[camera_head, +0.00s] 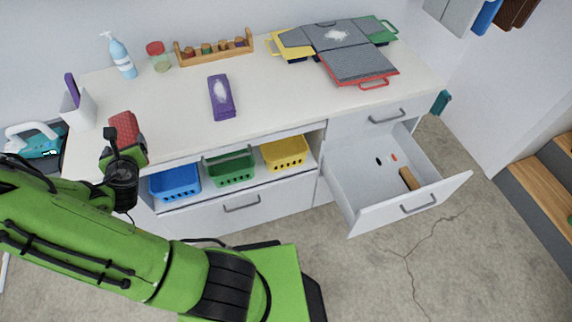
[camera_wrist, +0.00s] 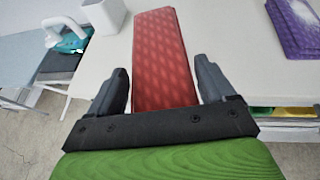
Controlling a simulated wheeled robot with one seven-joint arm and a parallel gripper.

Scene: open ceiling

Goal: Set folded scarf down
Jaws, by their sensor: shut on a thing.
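A red patterned folded cloth, the scarf (camera_head: 124,126), is held in my gripper (camera_head: 123,150) at the left front end of the white counter. In the wrist view the scarf (camera_wrist: 162,45) runs lengthwise away from me between the two dark fingers of my gripper (camera_wrist: 160,78). My gripper is shut on its near end. Whether the scarf's underside touches the counter cannot be told.
On the white counter (camera_head: 270,95) lies a purple folded cloth (camera_head: 221,97), right of the scarf. A white holder (camera_head: 79,112) stands to the left. Bare surface lies between them. Below are blue (camera_head: 175,182), green (camera_head: 232,168) and yellow (camera_head: 284,152) baskets and an open drawer (camera_head: 385,175).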

